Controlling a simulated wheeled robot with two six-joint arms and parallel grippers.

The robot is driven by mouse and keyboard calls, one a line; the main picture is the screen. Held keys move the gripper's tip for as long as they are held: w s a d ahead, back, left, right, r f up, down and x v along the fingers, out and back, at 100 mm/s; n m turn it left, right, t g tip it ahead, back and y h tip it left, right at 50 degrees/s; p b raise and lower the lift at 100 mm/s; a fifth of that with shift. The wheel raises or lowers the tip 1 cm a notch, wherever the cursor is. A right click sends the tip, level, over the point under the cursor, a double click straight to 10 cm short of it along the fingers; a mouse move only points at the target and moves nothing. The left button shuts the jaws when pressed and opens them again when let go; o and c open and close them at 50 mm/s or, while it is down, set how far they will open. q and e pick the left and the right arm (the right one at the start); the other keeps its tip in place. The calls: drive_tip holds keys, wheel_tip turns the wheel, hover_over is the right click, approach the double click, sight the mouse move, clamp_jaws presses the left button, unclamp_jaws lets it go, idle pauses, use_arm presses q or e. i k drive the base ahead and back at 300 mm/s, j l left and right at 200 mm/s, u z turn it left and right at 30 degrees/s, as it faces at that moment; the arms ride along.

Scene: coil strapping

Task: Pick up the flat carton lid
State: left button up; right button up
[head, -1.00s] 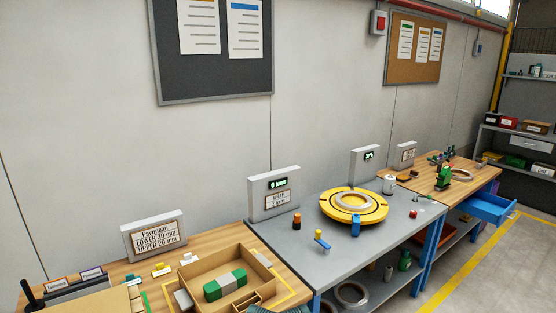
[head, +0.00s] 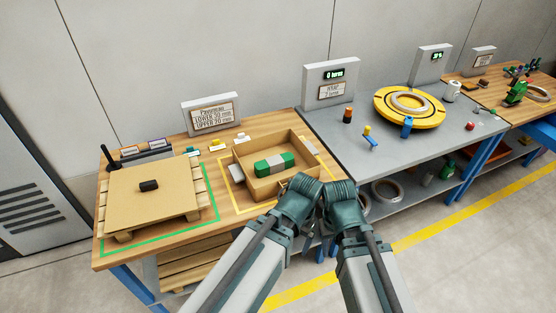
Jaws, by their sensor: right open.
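A flat brown cardboard sheet (head: 125,207), which looks like the carton lid, lies on a wooden pallet (head: 195,214) on the left of the wooden table. A small black block (head: 149,186) sits on its middle. An open carton (head: 262,194) stands to its right, with a green and grey object (head: 274,165) inside. My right gripper (head: 338,188) is open, in front of the carton's right side and well right of the sheet. My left gripper (head: 301,185) is close beside it; its fingers are not clear. Neither gripper touches the sheet.
A sign (head: 211,115) and small yellow and white pieces stand behind the carton. A dark rack with an upright black post (head: 108,155) is behind the pallet. A grey table (head: 350,150) with a yellow turntable (head: 381,104) stands to the right.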

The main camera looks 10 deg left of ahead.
sight(155, 190)
drive_tip(key=u, duration=1.5)
